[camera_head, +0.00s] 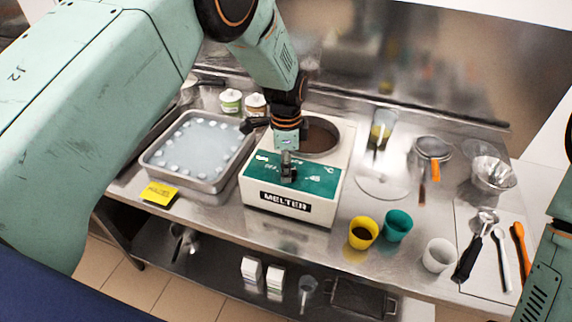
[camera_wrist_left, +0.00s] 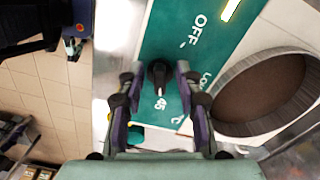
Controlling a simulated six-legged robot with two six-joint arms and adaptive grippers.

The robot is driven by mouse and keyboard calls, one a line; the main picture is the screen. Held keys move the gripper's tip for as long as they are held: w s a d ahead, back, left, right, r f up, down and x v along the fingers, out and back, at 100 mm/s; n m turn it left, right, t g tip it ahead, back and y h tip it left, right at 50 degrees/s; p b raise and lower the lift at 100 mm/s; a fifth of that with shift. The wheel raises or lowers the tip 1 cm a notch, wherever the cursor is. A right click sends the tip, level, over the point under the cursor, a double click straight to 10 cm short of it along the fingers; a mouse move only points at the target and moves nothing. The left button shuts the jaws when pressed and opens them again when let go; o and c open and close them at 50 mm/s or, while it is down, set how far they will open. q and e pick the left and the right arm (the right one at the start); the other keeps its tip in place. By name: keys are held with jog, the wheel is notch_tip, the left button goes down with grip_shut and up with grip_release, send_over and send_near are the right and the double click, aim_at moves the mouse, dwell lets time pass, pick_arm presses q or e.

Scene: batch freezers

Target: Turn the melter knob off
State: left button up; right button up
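The white melter (camera_head: 335,197) stands on the steel table, with a green panel (camera_head: 318,183) and a round dark well (camera_head: 322,137). My left gripper (camera_head: 288,176) points down over the panel and hides most of the knob in the head view. In the left wrist view the black knob (camera_wrist_left: 158,72) sits between the fingertips of my left gripper (camera_wrist_left: 159,75). The fingers are apart, with green panel showing on both sides of the knob. The knob's narrow part points toward the "45" mark; "OFF" (camera_wrist_left: 198,28) is printed above right. My right gripper is not in view.
A steel tray (camera_head: 160,160) of pale liquid with white lumps stands left of the melter, by a yellow label (camera_head: 159,193). A yellow cup (camera_head: 363,233), green cup (camera_head: 398,226) and white cup (camera_head: 438,255) stand at the right front. Utensils lie farther right.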

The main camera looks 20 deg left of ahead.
pick_arm(q)
jog(key=shift+d, duration=0.15)
jog(key=shift+c, duration=0.8)
jog(key=shift+d+r, duration=0.1)
jog(key=shift+d, duration=0.25)
jog(key=c, duration=0.3)
jog(key=shift+w, duration=0.15)
grip_shut()
jog(key=shift+a, duration=0.2)
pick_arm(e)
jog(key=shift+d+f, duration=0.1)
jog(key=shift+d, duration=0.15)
